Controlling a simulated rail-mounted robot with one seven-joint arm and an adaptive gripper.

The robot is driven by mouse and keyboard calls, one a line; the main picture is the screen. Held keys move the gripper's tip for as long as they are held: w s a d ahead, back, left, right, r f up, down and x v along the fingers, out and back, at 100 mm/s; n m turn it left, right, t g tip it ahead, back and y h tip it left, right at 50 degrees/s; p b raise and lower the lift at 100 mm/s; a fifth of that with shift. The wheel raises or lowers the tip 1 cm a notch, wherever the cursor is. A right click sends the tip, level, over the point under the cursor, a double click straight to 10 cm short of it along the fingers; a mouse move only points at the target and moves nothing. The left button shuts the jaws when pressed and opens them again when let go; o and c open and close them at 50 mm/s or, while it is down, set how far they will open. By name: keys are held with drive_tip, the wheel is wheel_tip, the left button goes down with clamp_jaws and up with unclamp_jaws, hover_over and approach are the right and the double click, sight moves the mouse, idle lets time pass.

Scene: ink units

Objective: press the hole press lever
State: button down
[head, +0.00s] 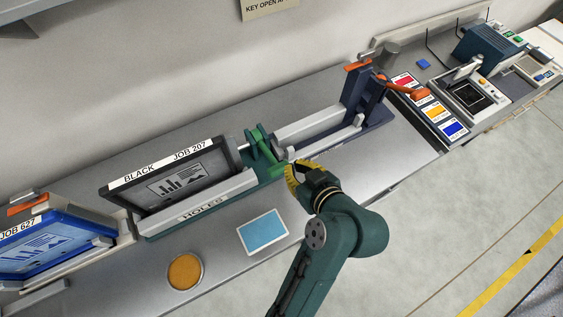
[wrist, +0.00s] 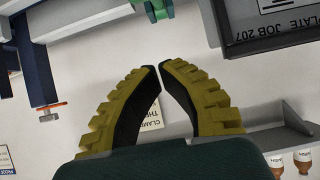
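The hole press is a long unit with a white front rail marked HOLES (head: 203,203). It holds a dark plate frame labelled BLACK JOB 207 (head: 175,184). A green mechanism (head: 262,146) stands at its right end; which part of it is the lever I cannot tell. My gripper (head: 291,180), with yellow ribbed fingers, is just right of and in front of this green part. In the wrist view the fingertips (wrist: 158,67) nearly meet, with nothing between them. A green part (wrist: 152,9) shows beyond them at the top edge, apart from the fingers.
A dark blue unit (head: 365,92) with an orange handle (head: 405,89) stands right of the green mechanism. A blue job unit (head: 45,243) is at far left. A light blue pad (head: 262,232) and an amber disc (head: 185,271) lie on the front bench. Coloured cards (head: 432,107) lie at right.

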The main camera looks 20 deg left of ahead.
drive_tip(key=p, duration=0.1)
hover_over(281, 166)
drive_tip(key=f, duration=0.4)
drive_tip(key=shift+w+a+f, duration=0.2)
drive_tip(key=shift+a+f, duration=0.05)
drive_tip(key=shift+f, duration=0.15)
drive_tip(key=f, duration=0.3)
drive_tip(key=shift+s+d+f+p, duration=0.15)
drive_tip(key=shift+d+f+p, duration=0.1)
drive_tip(key=shift+f+p, duration=0.1)
drive_tip(key=shift+f, duration=0.3)
